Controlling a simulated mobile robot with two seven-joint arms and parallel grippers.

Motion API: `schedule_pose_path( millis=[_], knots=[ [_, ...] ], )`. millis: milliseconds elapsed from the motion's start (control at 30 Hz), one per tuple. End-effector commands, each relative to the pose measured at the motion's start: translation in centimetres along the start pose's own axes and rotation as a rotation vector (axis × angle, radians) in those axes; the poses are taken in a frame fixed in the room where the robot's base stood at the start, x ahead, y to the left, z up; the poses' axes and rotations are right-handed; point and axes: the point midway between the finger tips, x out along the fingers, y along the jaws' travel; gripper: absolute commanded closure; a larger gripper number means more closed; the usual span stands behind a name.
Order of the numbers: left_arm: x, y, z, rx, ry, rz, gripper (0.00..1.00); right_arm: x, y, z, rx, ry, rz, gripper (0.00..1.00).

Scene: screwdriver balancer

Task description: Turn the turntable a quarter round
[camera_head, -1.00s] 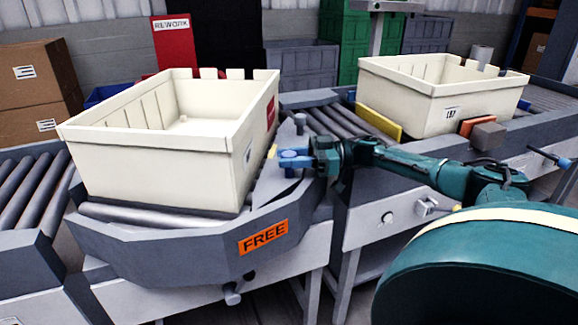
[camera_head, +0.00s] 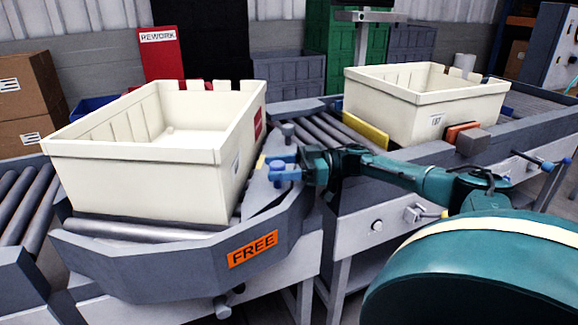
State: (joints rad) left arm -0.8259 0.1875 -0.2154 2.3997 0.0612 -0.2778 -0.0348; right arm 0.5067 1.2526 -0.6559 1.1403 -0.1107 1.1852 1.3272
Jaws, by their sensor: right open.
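The turntable (camera_head: 135,265) is a grey, angular roller deck with an orange "FREE" label (camera_head: 252,250) on its front side. A cream tote (camera_head: 135,180) sits upright on its rollers. My right gripper (camera_head: 284,171) reaches in from the right and is open at the turntable's right edge, beside the tote. Blue parts show at its tip, and I cannot tell whether they touch the turntable. A short grey post (camera_head: 288,132) stands just behind it. My left gripper is not in view.
A second cream tote (camera_head: 400,125) stands on the conveyor at right, by a yellow plate (camera_head: 365,130), an orange block (camera_head: 460,131) and a grey block (camera_head: 473,142). Rollers (camera_head: 25,215) lie at left. A red "REWORK" panel (camera_head: 160,58) stands behind.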

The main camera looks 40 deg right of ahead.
Motion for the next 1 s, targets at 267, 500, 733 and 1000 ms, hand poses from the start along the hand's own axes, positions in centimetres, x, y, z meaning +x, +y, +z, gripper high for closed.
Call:
schedule_pose_path(
  millis=[267,500,733,1000],
  knots=[
    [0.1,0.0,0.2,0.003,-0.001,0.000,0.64,-4.6,0.1,0.1,0.001,-0.005,0.005,0.45],
    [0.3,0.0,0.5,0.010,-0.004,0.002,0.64,-9.8,0.1,0.1,0.000,-0.002,0.004,0.45],
    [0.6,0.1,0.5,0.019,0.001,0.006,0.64,-12.5,0.1,0.0,-0.001,0.000,0.002,0.45],
    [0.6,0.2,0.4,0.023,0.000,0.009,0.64,-13.0,0.0,0.0,0.000,0.000,0.000,0.45]
  ],
)
